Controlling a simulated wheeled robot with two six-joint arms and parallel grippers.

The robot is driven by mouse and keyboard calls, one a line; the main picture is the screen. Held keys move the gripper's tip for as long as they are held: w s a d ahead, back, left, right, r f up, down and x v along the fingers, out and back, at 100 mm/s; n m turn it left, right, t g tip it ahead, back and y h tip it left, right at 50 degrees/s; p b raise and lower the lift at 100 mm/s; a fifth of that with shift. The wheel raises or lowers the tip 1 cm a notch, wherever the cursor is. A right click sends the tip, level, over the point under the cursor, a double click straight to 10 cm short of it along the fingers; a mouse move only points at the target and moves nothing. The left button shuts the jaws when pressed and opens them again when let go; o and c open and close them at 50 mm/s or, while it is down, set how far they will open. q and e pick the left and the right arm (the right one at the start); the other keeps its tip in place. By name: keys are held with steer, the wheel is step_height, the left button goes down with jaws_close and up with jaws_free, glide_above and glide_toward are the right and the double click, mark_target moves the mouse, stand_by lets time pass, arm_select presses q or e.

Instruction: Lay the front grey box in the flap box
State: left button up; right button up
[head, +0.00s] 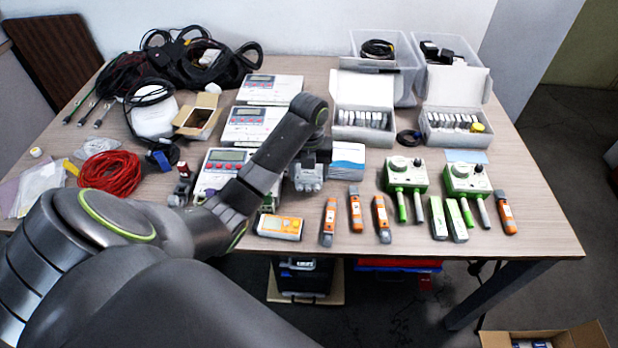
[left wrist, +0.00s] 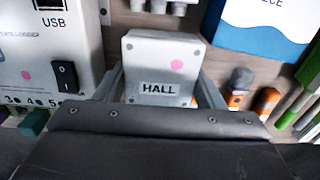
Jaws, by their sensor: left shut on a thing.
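My left gripper (head: 308,170) is shut on a small grey box (head: 307,183), near the middle of the table. In the left wrist view the grey box (left wrist: 158,68) sits between the two fingers, with a HALL label and a pink dot facing the camera. Part of another grey piece (left wrist: 165,5) shows beyond it at the top edge. The flap box (head: 198,118), a small open brown carton with its flaps out, stands back and to the left of the gripper. Its inside looks dark. My right gripper is not in view.
A white data logger (head: 218,170) stands left of the held box, and a blue-and-white stack (head: 348,160) stands right. An orange meter (head: 279,226) and orange-grey probes (head: 328,222) lie in front. Red cable (head: 110,175) and black cables lie left.

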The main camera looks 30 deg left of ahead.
mark_target(309, 171)
arm_select(q)
step_height(309, 171, up, 5)
steer(key=p, duration=0.3)
steer(key=shift+r, duration=0.1)
steer(key=shift+r+p, duration=1)
steer(key=shift+p, duration=0.2)
steer(key=shift+d, duration=0.1)
